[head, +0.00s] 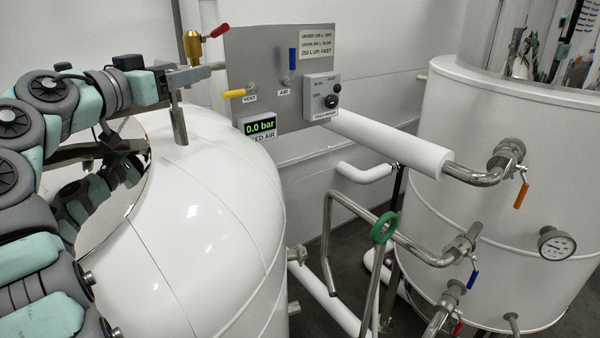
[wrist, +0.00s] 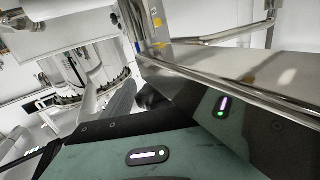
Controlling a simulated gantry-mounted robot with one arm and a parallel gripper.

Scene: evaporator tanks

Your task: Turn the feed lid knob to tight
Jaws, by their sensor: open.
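The feed tank (head: 215,220) is the white vessel at left in the head view. Its polished lid (head: 118,205) sits on the near side, partly covered by my arm and mirroring it. A dark shape on a metal bar (head: 75,154) lies over the lid; I cannot tell whether it is the lid knob. My gripper (head: 205,73) appears at the arm's end, above the tank top by a steel post (head: 179,125), apart from the lid bar. It is open, with no held object visible. The wrist view shows no clear knob or fingertips.
A grey panel (head: 262,65) stands behind, with yellow and blue valve handles, a switch box (head: 322,97) and a 0.0 bar display (head: 260,127). A brass fitting (head: 193,47) with a red handle rises near my gripper. Pipes and another white tank (head: 440,130) stand right.

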